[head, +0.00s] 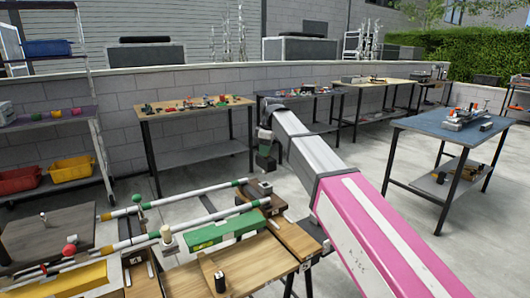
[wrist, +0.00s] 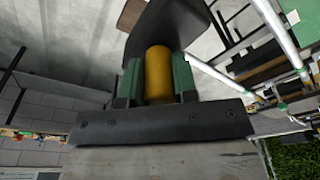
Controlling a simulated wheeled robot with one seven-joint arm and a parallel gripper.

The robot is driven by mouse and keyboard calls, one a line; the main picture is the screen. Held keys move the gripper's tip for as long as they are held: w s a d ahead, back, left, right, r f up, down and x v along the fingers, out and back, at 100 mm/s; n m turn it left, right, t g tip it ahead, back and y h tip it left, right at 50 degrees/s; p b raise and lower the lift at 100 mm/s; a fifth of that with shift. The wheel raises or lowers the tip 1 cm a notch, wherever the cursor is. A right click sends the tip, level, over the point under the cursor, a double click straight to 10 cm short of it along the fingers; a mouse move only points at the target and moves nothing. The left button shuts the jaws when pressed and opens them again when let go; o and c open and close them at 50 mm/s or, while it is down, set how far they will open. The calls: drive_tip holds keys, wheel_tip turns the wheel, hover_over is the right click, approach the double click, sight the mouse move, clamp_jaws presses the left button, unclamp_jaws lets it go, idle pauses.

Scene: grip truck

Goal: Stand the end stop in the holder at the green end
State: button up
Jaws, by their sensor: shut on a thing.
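My gripper (head: 265,136) hangs in the air above and behind the right end of the near bench. In the wrist view my gripper's green fingers (wrist: 158,88) are shut on the end stop's orange round grip (wrist: 158,65). The end stop's dark block (wrist: 168,25) extends beyond the fingers; it shows below the gripper in the head view (head: 265,161). Dark brown supports (head: 262,192) stand at the rods' right ends. I cannot tell which part is the holder.
The rods (head: 200,220) run across the near bench, with upright knobs. A yellow block (head: 80,280) lies at its left. A wooden board (head: 240,268) with a small black piece is in front. Other tables stand behind, with a blue-topped one (head: 450,128) at right.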

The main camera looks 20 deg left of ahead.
drive_tip(key=shift+r, duration=3.45)
drive_tip(key=shift+d+f, duration=0.1)
